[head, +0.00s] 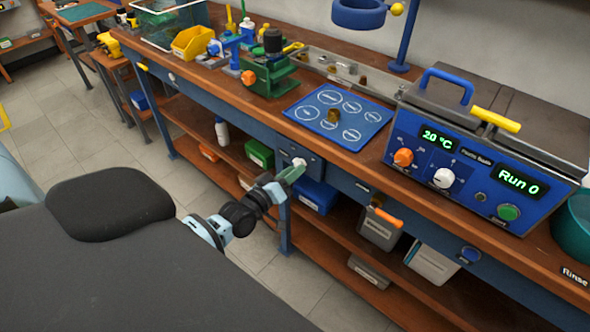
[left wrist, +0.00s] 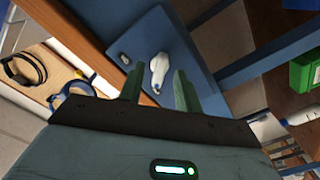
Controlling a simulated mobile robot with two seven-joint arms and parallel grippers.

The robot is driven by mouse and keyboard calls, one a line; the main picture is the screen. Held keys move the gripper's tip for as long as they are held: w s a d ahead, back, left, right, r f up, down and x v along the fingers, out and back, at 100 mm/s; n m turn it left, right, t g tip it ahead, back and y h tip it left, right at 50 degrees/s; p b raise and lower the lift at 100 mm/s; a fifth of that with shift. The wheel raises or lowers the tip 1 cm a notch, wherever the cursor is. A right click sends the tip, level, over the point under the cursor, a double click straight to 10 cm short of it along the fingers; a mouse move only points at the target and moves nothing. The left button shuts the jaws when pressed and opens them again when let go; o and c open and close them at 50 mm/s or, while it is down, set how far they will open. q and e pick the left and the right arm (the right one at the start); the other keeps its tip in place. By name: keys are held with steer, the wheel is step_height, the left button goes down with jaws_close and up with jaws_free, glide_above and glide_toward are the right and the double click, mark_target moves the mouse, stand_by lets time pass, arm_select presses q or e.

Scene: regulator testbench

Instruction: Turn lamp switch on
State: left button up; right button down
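The lamp switch is a white lever-like knob (left wrist: 160,70) on a blue panel (left wrist: 160,35) at the front of the bench. In the head view the panel (head: 314,170) hangs below the bench edge, and the white knob (head: 299,162) shows just past my fingertips. My left gripper (head: 292,172) is in front of this panel. In the left wrist view its two green fingers (left wrist: 158,90) stand apart, with the knob seen between and beyond them. Contact cannot be told. A blue ring lamp (head: 358,14) hangs over the bench at the top. My right gripper is out of view.
On the bench are a blue mat (head: 338,117), a blue control box (head: 465,165) with dials and a green clamp (head: 268,76). The bench's front edge runs just above my left gripper. Shelves below hold a green bin (head: 259,154) and a blue bin (head: 316,196).

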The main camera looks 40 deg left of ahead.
arm_select(q)
steer(key=shift+w, duration=0.75)
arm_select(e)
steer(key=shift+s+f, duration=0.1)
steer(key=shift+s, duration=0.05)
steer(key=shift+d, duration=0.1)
arm_select(q)
jaws_close()
steer(key=shift+m, duration=0.3)
steer(key=m+p, duration=0.1)
steer(key=m, duration=1.4)
steer(key=shift+p, duration=0.35)
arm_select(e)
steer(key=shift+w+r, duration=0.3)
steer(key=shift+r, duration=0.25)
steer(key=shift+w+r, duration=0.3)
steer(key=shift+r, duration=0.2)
arm_select(q)
steer(key=shift+m, duration=0.4)
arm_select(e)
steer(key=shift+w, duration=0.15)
